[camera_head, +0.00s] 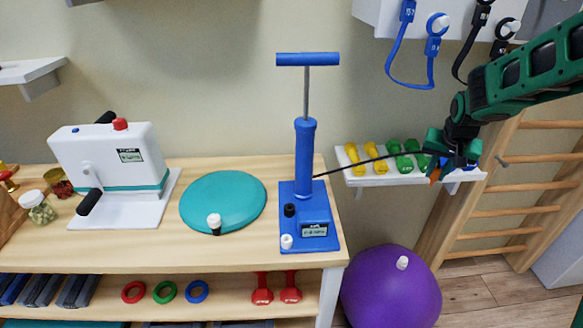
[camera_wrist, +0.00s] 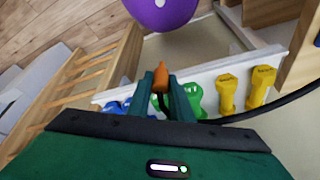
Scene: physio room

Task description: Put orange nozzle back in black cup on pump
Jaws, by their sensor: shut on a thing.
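My gripper (camera_wrist: 162,97) is shut on the orange nozzle (camera_wrist: 160,76), whose tip sticks out past the fingertips in the wrist view. In the head view, the orange nozzle (camera_head: 435,176) shows as a small orange bit under the gripper (camera_head: 441,171). A thin black hose (camera_head: 375,160) runs from it left to the blue pump (camera_head: 305,165), which stands upright on the table. The black cup (camera_head: 289,210) sits on the left part of the pump's blue base (camera_head: 319,243). My gripper is right of the pump, in front of the dumbbell shelf and well apart from the cup.
The wooden table (camera_head: 160,250) also holds a teal disc (camera_head: 235,195) with a small white-and-black item, and a white machine (camera_head: 125,160). A shelf (camera_head: 375,180) of yellow and green dumbbells is right of the pump. A purple ball (camera_head: 390,290) lies below. Blue straps (camera_head: 405,50) hang above.

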